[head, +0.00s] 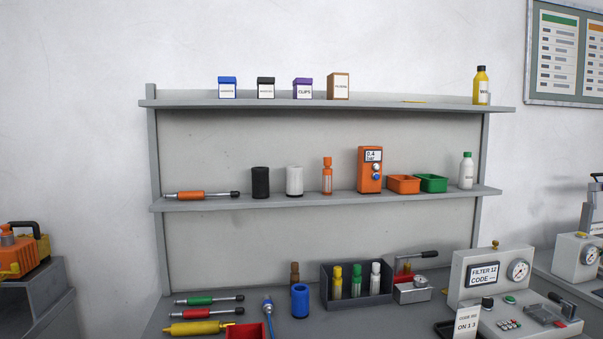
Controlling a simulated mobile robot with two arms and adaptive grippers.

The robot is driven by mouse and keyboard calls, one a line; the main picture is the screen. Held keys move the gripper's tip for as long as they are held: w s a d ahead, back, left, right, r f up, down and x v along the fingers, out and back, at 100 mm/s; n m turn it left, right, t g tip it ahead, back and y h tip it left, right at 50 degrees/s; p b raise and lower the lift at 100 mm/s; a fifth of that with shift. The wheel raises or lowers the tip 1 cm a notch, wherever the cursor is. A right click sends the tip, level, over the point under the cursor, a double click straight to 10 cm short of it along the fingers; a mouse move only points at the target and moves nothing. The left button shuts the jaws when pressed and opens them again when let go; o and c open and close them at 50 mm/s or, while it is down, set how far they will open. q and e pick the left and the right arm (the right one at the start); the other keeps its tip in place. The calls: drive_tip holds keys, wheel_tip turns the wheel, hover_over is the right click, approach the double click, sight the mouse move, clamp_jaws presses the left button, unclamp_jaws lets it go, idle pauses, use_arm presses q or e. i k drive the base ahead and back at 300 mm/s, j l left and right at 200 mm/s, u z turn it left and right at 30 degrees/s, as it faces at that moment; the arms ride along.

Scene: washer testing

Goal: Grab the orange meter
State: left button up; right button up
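The orange meter (370,170) stands upright on the middle shelf, right of centre. It is a box shape with a small display at its top that reads about 0.4 bar, and knobs on its front face. An orange vial-like tube (327,176) stands to its left and an orange open bin (404,184) stands close to its right. Nothing covers the front of the meter. Neither of my grippers shows in the head view.
The middle shelf (330,199) also holds a green bin (433,183), a white bottle (467,170), black (260,182) and white (294,181) cylinders and an orange-handled tool (200,195). The upper shelf (380,105) overhangs it. Below, the bench holds a dark rack (358,301) and a gauge panel (489,275).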

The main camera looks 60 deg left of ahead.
sight(367, 185)
drive_tip(key=u, duration=1.6)
